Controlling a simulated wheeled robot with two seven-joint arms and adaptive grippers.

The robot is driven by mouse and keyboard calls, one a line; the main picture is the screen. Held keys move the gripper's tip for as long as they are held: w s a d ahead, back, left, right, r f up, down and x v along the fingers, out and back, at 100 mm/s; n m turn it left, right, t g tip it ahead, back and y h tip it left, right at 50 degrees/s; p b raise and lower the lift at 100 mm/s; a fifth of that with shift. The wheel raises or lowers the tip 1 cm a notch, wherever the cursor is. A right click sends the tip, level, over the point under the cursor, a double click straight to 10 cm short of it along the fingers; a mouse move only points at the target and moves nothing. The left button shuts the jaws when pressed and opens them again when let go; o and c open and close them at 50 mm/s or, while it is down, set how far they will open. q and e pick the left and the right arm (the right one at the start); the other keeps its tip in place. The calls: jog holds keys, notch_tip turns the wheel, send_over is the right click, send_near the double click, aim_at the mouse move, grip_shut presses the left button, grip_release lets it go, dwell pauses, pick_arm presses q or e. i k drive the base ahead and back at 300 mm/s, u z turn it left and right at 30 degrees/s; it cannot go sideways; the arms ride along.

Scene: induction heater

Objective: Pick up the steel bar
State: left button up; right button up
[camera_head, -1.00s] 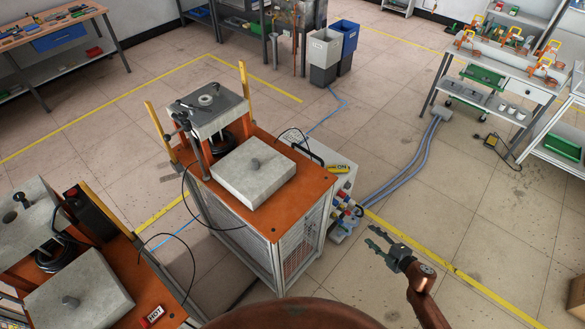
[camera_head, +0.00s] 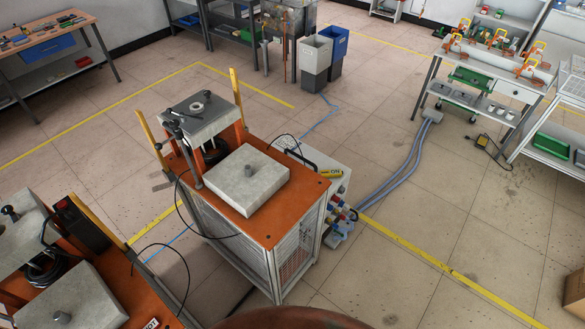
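I cannot tell whether either stub is the steel bar, and no other clear steel bar shows. Neither of my grippers is in view.
The middle cart's orange top (camera_head: 272,234) has yellow uprights and a black cable. A white box with plugs (camera_head: 338,212) stands beside it. Blue cables (camera_head: 392,180) cross the floor to a shelved workbench (camera_head: 488,62). Open floor lies at the right.

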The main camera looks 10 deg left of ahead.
aim_at(247, 168)
jog(key=z, duration=1)
jog(key=i, duration=0.7)
jog(key=u, duration=3.1)
